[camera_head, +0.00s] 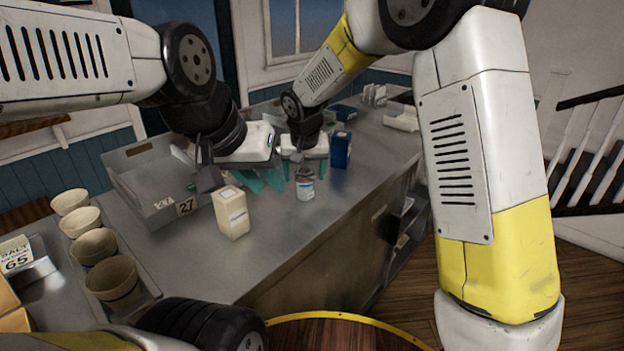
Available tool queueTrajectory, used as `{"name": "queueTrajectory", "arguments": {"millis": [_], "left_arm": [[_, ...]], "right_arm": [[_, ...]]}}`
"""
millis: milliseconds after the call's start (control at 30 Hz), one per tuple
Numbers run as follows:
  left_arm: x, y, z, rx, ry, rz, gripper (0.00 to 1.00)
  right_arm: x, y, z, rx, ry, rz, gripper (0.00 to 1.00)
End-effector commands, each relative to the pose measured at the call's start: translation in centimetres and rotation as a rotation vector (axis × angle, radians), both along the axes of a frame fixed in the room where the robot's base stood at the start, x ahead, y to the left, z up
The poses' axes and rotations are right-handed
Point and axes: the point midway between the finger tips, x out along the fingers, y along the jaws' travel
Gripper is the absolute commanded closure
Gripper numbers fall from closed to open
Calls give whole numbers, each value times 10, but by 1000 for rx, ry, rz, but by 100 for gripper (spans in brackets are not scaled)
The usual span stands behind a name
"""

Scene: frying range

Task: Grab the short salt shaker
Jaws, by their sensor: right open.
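A short shaker (305,189) with a dark grey lid and a pale label with blue on it stands upright on the steel counter, near its front edge. My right gripper (304,168) points down just above and behind it, with its teal fingers spread on either side of the lid. I cannot tell if they touch it. My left gripper (263,181) hangs to the left of the shaker, behind a cream carton. Its teal fingers look apart with nothing between them, though the carton and the arm hide part of it.
The cream carton (231,212) stands left of the shaker, and a dark blue box (340,149) stands right of it. A metal tray (135,190) with a "27" tag and several cream cups (112,281) are at left. The counter (280,240) front is clear.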

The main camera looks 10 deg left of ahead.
Motion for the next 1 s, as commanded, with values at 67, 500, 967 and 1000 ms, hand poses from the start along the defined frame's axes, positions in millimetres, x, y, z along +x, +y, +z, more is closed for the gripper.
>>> {"name": "queueTrajectory", "arguments": {"millis": [67,500,967,1000], "left_arm": [[0,0,0,0,0,0,73],[0,0,0,0,0,0,73],[0,0,0,0,0,0,73],[0,0,0,0,0,0,73]], "right_arm": [[2,0,-5,-1,0,-1,26],[3,0,-6,1,-1,-1,63],[3,1,-5,1,-1,-1,100],[3,1,-4,2,-2,-1,100]]}}
